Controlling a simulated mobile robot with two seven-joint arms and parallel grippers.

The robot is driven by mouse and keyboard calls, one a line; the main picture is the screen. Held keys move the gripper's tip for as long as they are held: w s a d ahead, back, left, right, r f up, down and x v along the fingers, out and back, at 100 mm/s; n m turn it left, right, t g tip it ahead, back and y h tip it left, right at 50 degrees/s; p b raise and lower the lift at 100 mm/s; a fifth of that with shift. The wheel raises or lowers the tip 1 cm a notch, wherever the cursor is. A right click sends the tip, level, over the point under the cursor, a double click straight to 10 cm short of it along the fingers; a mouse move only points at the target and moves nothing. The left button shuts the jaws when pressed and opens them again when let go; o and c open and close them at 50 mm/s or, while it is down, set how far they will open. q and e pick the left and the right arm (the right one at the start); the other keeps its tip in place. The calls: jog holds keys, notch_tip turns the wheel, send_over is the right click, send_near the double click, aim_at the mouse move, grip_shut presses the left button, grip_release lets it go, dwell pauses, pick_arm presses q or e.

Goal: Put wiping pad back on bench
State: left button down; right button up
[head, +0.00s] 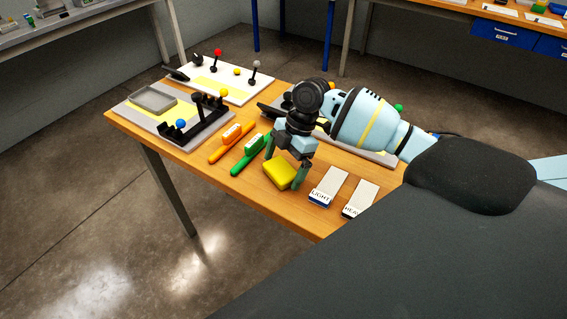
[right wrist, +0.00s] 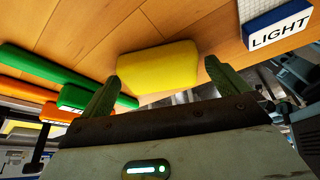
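The yellow wiping pad (head: 280,173) lies on the wooden bench (head: 232,187) near its front edge. My right gripper (head: 285,165) is above it, pointing down, with its fingers apart on either side of the pad. In the right wrist view the pad (right wrist: 158,66) sits between the two green fingertips (right wrist: 162,72). A gap shows between the pad and the right-hand finger; whether the left-hand finger touches it I cannot tell. My left gripper is not in view.
Orange (head: 231,143) and green (head: 250,155) handled tools lie left of the pad. A grey tray (head: 152,99) and lever fixtures stand behind.

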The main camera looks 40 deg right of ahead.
jog(key=shift+r, duration=0.15)
jog(key=v, duration=1.2)
dwell(0.4)
